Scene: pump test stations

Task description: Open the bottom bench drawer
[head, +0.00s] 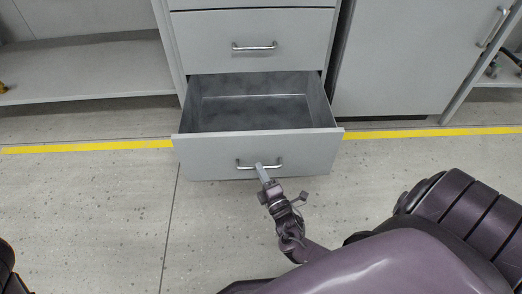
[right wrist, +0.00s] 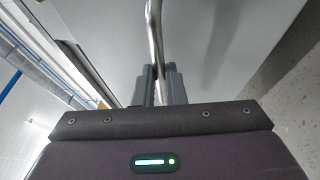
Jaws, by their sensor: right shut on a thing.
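The bottom bench drawer (head: 258,155) is grey and stands pulled far out of the bench in the head view. Its inside shows and looks empty. Its front has a metal bar handle (head: 245,166). My right gripper (head: 260,168) is at the handle, shut on it near the middle. In the right wrist view the bar handle (right wrist: 154,35) runs down between the two fingers of my right gripper (right wrist: 160,75). My left gripper does not show.
A closed drawer (head: 250,30) with its own handle is above the open one. A grey cabinet door (head: 400,60) is at the right, and an open shelf (head: 85,70) at the left. A yellow line (head: 90,146) crosses the floor. The floor left of the drawer is clear.

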